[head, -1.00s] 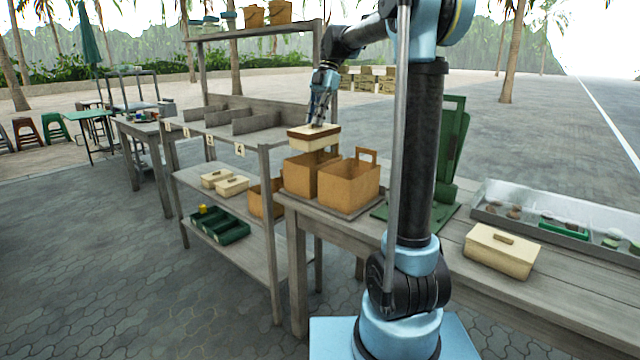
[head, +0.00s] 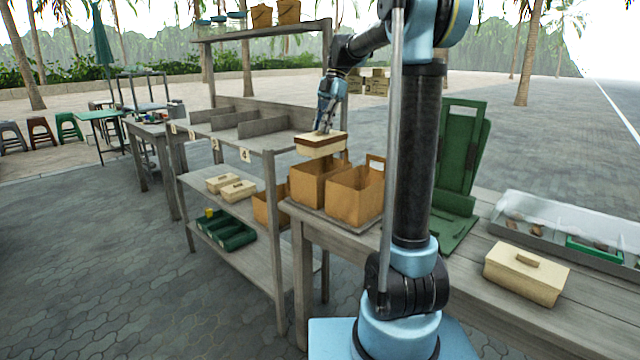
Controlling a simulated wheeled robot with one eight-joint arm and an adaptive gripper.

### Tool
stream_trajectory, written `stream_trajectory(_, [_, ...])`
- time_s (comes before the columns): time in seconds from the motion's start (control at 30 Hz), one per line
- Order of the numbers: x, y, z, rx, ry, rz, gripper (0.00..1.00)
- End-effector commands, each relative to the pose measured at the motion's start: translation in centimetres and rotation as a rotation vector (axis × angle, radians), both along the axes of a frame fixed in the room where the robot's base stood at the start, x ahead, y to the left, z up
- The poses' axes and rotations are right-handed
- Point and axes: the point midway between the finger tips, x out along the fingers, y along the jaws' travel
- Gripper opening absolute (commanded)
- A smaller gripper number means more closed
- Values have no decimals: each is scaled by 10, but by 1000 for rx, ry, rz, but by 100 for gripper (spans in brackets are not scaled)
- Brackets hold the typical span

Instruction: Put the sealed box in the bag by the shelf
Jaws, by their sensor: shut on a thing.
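A cream box with a brown band (head: 320,149) hangs from my gripper (head: 322,131). My gripper points down and is shut on its top; the fingertips are small and partly merged with the box in this view. The box is above the left brown bag (head: 312,188), the one nearer the shelf, and overlaps its back rim in the picture. I cannot tell the exact gap between them. The bag is open at the top and stands upright; its inside is mostly hidden. A second brown bag (head: 356,200) with a raised handle stands beside it on the right.
The wooden shelf (head: 268,200) stands left of the bags, with two lidded cream boxes (head: 238,191) and a green tray (head: 232,238). On the table are a green stand (head: 460,150), a lidded cream box (head: 525,272) and a grey tray (head: 510,228).

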Motion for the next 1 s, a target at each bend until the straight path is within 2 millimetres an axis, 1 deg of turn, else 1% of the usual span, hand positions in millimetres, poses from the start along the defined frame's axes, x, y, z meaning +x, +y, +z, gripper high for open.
stream_trajectory(0.03, [0,0,-11,0,0,-1,0])
stream_trajectory(0.3, [0,-1,-70,0,0,-1,0])
stream_trajectory(0.4, [0,-1,-91,0,0,-1,0])
stream_trajectory(0.5, [0,-1,-106,0,0,-1,0])
stream_trajectory(0.6, [0,-1,-116,0,0,-1,0])
stream_trajectory(0.77, [0,-1,-123,0,0,-1,0])
stream_trajectory(0.87, [0,-1,-133,0,0,-1,0])
stream_trajectory(1.0, [0,-1,-152,0,0,-1,0])
